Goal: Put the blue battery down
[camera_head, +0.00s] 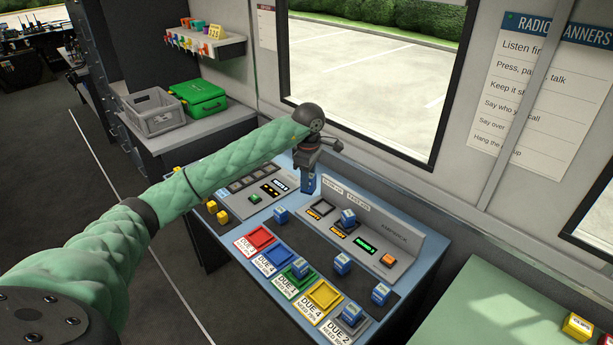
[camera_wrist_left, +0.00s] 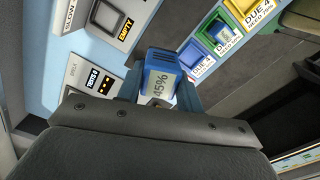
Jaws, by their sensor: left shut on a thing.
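My left gripper (camera_head: 308,172) is over the back of the blue table, pointing down. It is shut on a blue battery (camera_wrist_left: 160,78), whose label reads 45% in the left wrist view. In the head view the battery's blue body shows small below the gripper, between the two charger panels. Whether its underside touches anything is hidden. My right gripper is not in view.
Other blue batteries stand about, one (camera_head: 281,215) on the dark strip and one (camera_head: 348,217) on the right charger panel (camera_head: 403,262). Red (camera_head: 256,238), blue, green, yellow (camera_head: 324,296) and grey trays line the front. An empty charger bay (camera_head: 322,206) shows.

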